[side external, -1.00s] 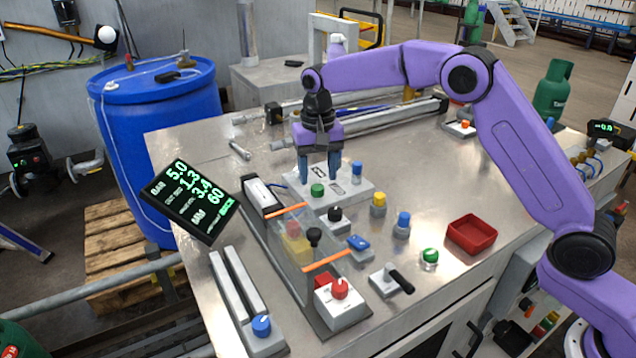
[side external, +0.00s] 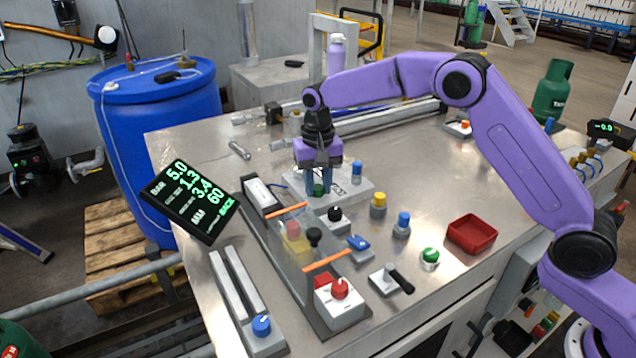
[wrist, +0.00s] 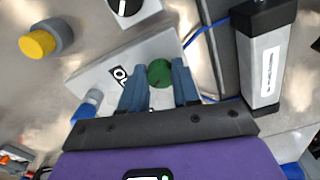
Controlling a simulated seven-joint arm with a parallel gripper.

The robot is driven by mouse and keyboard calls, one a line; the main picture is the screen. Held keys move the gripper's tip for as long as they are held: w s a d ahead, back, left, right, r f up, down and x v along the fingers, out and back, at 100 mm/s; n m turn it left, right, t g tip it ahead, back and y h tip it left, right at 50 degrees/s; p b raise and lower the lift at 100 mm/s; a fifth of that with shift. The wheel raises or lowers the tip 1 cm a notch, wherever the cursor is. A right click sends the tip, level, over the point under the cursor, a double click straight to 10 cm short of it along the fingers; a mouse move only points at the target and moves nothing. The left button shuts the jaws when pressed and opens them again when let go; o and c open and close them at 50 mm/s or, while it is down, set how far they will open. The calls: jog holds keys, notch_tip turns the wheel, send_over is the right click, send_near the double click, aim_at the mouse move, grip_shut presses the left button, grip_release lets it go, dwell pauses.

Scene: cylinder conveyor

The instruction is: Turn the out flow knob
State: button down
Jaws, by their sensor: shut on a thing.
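A small green knob (side external: 319,190) sits on a light grey labelled plate (side external: 352,194) on the steel bench. My gripper (side external: 318,187) points down over the plate, its blue fingers closed around the green knob. In the wrist view the green knob (wrist: 159,72) shows between the two fingertips, with a partly hidden label starting "OU" beside it. A blue knob (side external: 357,170) stands on the same plate, to the right of my gripper; in the wrist view that blue knob (wrist: 88,105) is at the left. The fingers hide part of the green knob and the label.
A black knob (side external: 335,213), a yellow button (side external: 378,201) and another blue knob (side external: 402,222) stand in front of the plate. A clear-walled conveyor (side external: 298,255) lies at the left front. A red tray (side external: 471,234) is at the right. A black display (side external: 193,203) stands left.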

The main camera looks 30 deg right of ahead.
jog(key=n, duration=0.3)
jog(key=shift+n, duration=0.4)
jog(key=n, duration=0.4)
jog(key=shift+d+n, duration=0.15)
jog(key=shift+n, duration=0.15)
jog(key=n, duration=0.3)
jog(key=shift+n, duration=0.3)
jog(key=shift+w+r+n, duration=0.1)
jog(key=shift+n, duration=1.7)
jog(key=c, duration=0.8)
grip_release()
